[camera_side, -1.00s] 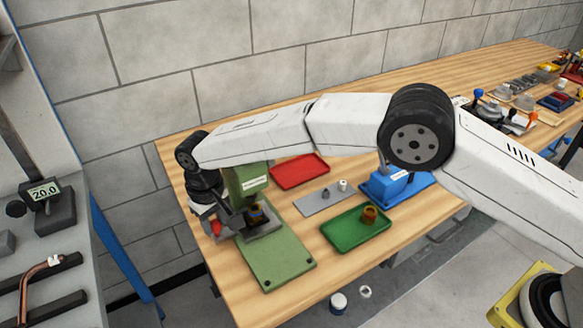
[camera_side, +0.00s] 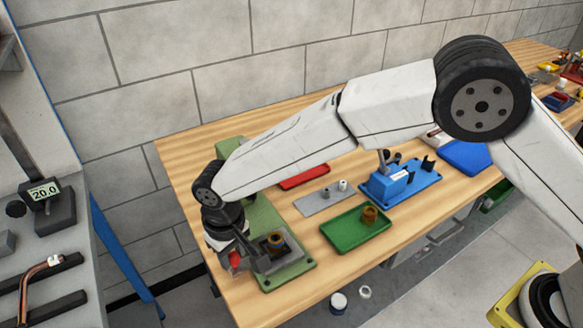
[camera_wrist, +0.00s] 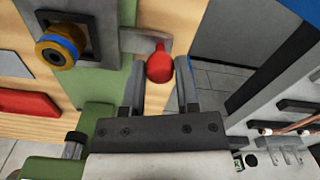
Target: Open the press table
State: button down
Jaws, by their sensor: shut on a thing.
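The press table is a grey plate (camera_side: 262,264) at the front end of the green press base (camera_side: 263,218). It also shows in the wrist view (camera_wrist: 100,52), clear of the press head. A brass-coloured ring part (camera_side: 276,241) with a blue band sits in it. A red knob (camera_wrist: 160,70) on a short grey lever sticks out from its side. My gripper (camera_wrist: 160,62) is shut on the red knob, one finger at each side. The knob shows small beside the fingers in the side view (camera_side: 234,260). My arm hides most of the press column.
A green tray (camera_side: 345,240) with a brass ring, a grey strip with small parts (camera_side: 318,204), a red tray (camera_side: 303,180) and a blue fixture (camera_side: 388,186) lie right of the press. The bench's front edge is close to my gripper.

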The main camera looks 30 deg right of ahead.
jog(key=shift+s+a, duration=0.1)
jog(key=shift+s, duration=0.45)
jog(key=shift+c, duration=1.8)
grip_release()
jog(key=shift+r, duration=3.95)
jog(key=shift+w, duration=0.1)
